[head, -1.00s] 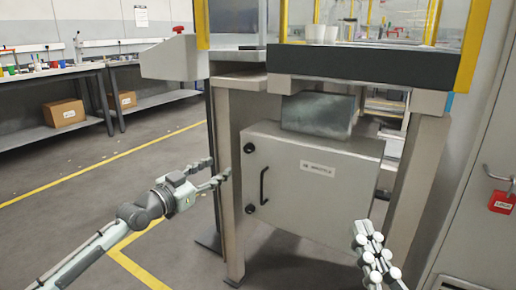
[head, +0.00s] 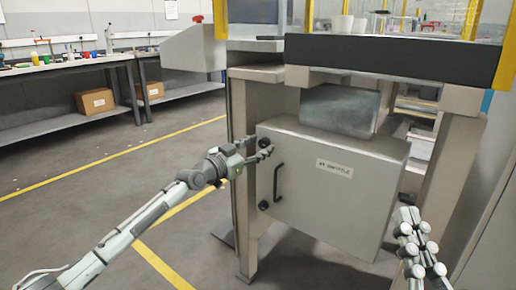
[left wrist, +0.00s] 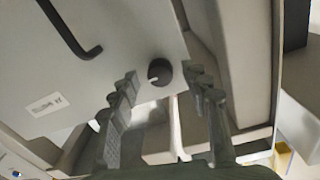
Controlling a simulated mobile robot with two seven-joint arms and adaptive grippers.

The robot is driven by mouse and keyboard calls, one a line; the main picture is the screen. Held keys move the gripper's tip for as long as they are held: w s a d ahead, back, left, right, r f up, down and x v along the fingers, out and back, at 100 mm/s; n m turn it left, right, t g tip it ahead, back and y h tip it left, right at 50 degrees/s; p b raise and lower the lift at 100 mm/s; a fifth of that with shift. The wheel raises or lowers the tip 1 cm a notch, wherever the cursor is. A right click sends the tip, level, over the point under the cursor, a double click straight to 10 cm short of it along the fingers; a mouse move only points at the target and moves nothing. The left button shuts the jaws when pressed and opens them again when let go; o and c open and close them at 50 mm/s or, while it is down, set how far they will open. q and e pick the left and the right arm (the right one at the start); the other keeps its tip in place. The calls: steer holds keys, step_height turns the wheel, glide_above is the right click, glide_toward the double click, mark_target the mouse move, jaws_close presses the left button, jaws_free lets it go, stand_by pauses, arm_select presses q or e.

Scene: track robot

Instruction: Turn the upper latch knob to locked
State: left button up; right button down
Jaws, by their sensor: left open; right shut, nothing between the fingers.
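The upper latch knob (head: 264,143) is a round black knob at the top left of the grey cabinet door (head: 335,205). In the left wrist view the knob (left wrist: 160,72) has a short pale mark on its face. My left gripper (head: 267,148) is open at the knob in the head view. In the left wrist view its fingertips (left wrist: 163,80) lie to either side of the knob, with visible gaps; I cannot tell whether they reach around it. My right gripper (head: 408,218) is shut and empty, low at the right, away from the knob.
A black door handle (head: 277,182) and a lower black knob (head: 263,205) are below the upper knob. A metal frame leg (head: 245,180) stands close beside the door's left edge. A label (head: 334,168) is on the door. The floor at the left is open.

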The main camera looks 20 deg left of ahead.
arm_select(q)
steer(key=shift+w, duration=0.1)
jaws_close()
stand_by(0.3)
